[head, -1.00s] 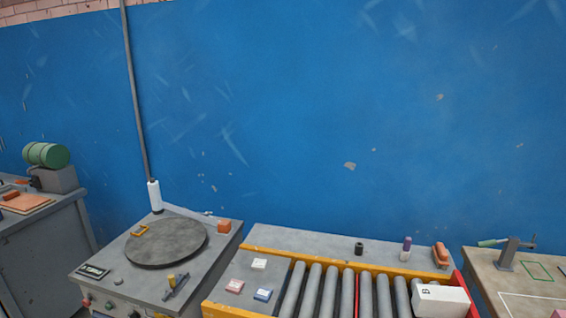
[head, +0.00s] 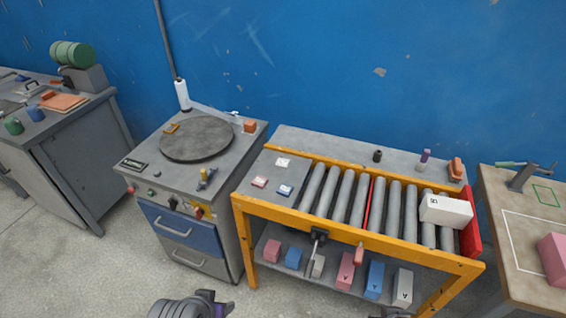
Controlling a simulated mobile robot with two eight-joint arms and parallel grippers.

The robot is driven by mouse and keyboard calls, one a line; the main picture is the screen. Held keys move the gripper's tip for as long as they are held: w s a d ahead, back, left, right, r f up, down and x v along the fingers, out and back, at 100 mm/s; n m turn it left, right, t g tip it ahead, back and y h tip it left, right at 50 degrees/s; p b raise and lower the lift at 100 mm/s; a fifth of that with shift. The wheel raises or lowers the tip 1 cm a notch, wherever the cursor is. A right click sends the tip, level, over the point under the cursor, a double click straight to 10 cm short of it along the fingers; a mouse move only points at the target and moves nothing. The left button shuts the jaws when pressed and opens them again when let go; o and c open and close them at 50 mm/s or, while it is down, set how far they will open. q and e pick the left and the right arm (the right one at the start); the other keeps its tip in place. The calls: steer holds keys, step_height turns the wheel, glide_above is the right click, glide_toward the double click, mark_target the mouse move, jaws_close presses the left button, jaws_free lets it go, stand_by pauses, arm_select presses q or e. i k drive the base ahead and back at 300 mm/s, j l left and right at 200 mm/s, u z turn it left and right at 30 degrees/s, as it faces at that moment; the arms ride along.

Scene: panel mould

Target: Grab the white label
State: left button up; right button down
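The white label (head: 283,162) lies flat on the grey plate at the left end of the roller table. A pink label (head: 259,182) and a blue label (head: 285,190) lie nearer the front on the same plate. My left gripper (head: 212,301) shows in part at the bottom edge, low in front of the tables and well away from the label. Its fingers are not clear. A small dark piece (head: 388,313) at the bottom edge may belong to my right gripper; its fingers are hidden.
The roller table (head: 358,235) has a yellow frame, with a white box (head: 446,211) on its rollers. Several coloured boxes stand on its lower shelf. A turntable cabinet (head: 196,139) stands to the left. A wooden bench (head: 510,240) is at the right. Floor shows in front.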

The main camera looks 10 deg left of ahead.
mark_target(281, 164)
steer(key=i+j, duration=0.15)
steer(key=i, duration=0.5)
steer(key=i+j+u, duration=0.1)
steer(key=i, duration=0.5)
